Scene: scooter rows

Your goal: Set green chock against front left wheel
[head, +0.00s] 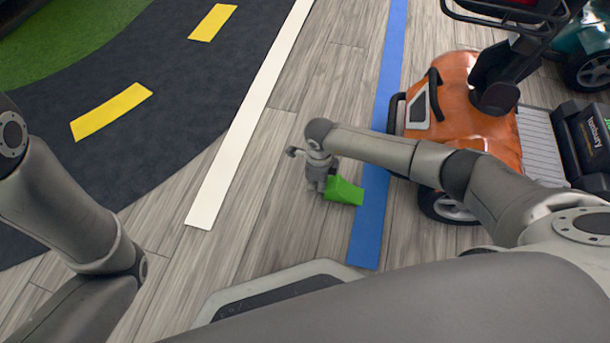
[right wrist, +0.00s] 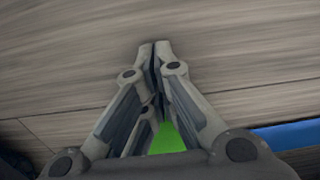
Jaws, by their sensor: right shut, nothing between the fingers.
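The green chock (head: 345,191) lies on the floor at the left edge of the blue stripe. It is apart from the near front wheel (head: 449,206) of the orange scooter (head: 458,105), which is right of the stripe and partly hidden by my right arm. My right gripper (head: 316,188) points down just left of the chock, its fingers shut and empty. In the right wrist view, the closed fingertips (right wrist: 156,50) are over bare floor, and a bit of the green chock (right wrist: 167,139) shows behind the finger links. Whether they touch cannot be told. My left gripper is out of view.
The blue stripe (head: 372,215) runs between chock and scooter. A white line (head: 247,115) and a dark lane with yellow dashes (head: 111,111) are on the left. A teal scooter (head: 588,50) stands at the upper right. The wood floor around the gripper is clear.

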